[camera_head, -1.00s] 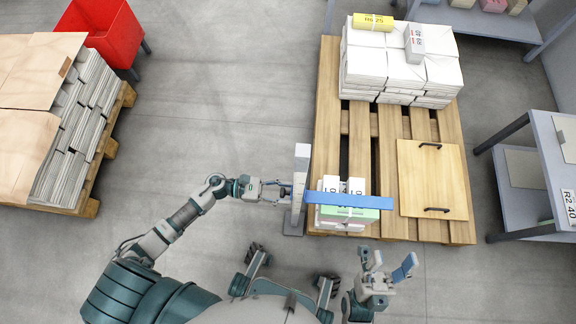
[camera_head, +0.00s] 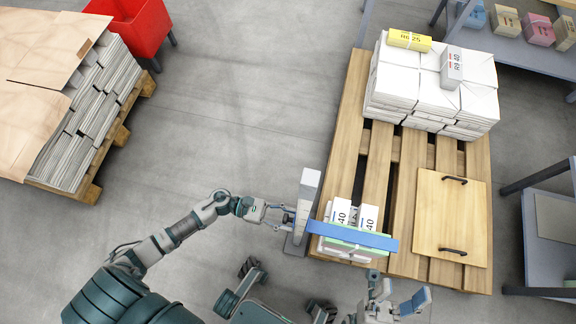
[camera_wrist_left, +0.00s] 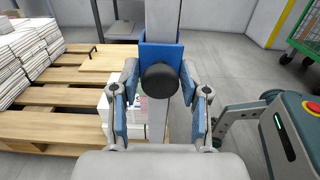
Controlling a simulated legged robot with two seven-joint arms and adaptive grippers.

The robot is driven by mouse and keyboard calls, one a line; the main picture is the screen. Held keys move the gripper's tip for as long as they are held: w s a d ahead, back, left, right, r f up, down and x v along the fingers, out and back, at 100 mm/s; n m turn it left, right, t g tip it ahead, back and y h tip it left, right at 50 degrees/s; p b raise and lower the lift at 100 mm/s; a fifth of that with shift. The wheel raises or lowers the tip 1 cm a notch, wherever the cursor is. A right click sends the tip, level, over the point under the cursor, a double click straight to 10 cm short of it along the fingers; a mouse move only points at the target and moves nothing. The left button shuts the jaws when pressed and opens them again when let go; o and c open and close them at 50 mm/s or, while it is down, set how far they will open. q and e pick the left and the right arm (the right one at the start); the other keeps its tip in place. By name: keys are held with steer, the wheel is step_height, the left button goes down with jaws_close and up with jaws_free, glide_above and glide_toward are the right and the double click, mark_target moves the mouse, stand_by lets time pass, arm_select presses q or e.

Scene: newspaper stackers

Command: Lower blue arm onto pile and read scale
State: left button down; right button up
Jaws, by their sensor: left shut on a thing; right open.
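The blue arm (camera_head: 352,236) juts right from a grey upright post (camera_head: 304,205) at the pallet's near left corner. It lies across the top of a small pile (camera_head: 345,253) of white and pale green bundles; from above I cannot tell whether it touches. My left gripper (camera_head: 284,217) is at the post. In the left wrist view its fingers (camera_wrist_left: 160,100) are shut around a black knob (camera_wrist_left: 158,80) on the blue slider. Scale marks on the post are too small to read. My right gripper (camera_head: 398,297) is open and empty, below the pile near the pallet's front edge.
The wooden pallet (camera_head: 405,262) also carries a large stack of white bundles (camera_head: 431,95) at the back and a board with two handles (camera_head: 450,217) at right. Grey shelving stands at right. Another loaded pallet and a red bin (camera_head: 137,27) are at left.

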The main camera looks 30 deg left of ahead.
arm_select(q)
steer(key=shift+w+a, duration=0.1)
steer(key=shift+a, duration=0.05)
steer(key=c, duration=0.8)
jaws_free()
steer(key=shift+o, duration=0.2)
steer(key=shift+a, duration=0.1)
steer(key=v, duration=1.2)
